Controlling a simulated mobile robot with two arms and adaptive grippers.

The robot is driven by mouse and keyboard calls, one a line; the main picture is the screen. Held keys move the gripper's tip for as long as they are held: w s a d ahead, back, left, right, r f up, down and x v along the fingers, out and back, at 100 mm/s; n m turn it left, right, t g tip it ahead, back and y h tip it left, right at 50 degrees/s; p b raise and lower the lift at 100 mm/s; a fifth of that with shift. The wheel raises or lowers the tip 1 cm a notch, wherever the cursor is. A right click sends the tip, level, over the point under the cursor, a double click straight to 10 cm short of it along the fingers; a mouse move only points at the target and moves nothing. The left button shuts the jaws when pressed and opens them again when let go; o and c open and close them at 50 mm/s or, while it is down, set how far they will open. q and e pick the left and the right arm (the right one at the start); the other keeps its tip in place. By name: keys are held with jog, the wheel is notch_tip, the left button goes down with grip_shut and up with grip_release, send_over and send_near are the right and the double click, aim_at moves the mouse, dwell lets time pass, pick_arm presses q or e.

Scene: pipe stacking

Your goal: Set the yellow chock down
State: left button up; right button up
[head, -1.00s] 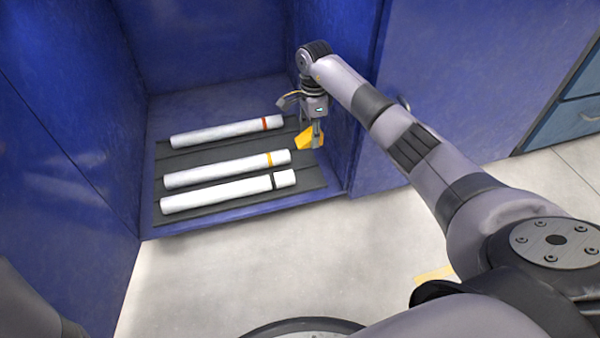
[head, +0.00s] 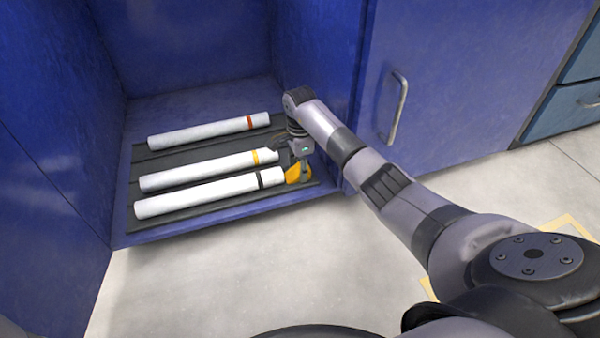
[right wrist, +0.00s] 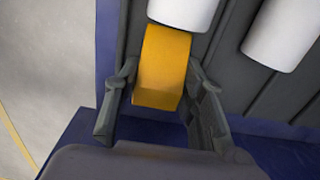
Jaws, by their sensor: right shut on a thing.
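The yellow chock (head: 298,173) is at the right end of the front pipe in the head view. My right gripper (head: 304,176) reaches down over it and is shut on it. In the right wrist view the chock (right wrist: 163,68) sits between the two fingers (right wrist: 155,100), close against the end of a white pipe (right wrist: 183,10). The front pipe (head: 205,196) has a black band, the middle pipe (head: 205,172) a yellow band, the back pipe (head: 205,132) a red band. I cannot tell whether the chock touches the rack. My left gripper is not in view.
The pipes lie on a dark ribbed rack (head: 145,218) inside a blue cabinet bay. The bay's right wall and a blue door with a handle (head: 397,108) stand close to my right arm. The pale floor in front is clear.

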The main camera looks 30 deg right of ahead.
jog(key=shift+r, duration=0.2)
jog(key=shift+f, duration=0.1)
jog(key=o, duration=0.8)
jog(key=shift+f, duration=0.1)
jog(key=o, duration=0.5)
